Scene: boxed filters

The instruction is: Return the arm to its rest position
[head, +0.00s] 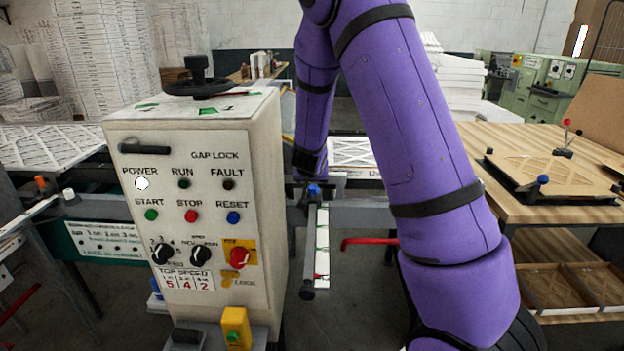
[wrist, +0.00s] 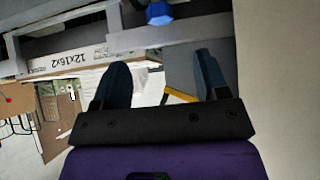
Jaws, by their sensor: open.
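A grey metal rail and a blue knob (wrist: 159,13) lie just beyond the fingertips in the wrist view. A box edge marked 12x16x2 (wrist: 75,62) shows to the left of the fingers.
The control box (head: 190,130) with buttons and a top handwheel stands close on the left of my arm. A red handle (head: 368,241) sticks out beside the arm. A wooden table (head: 520,150) with a framed filter stands at right. Stacked filters (head: 95,60) fill the back left.

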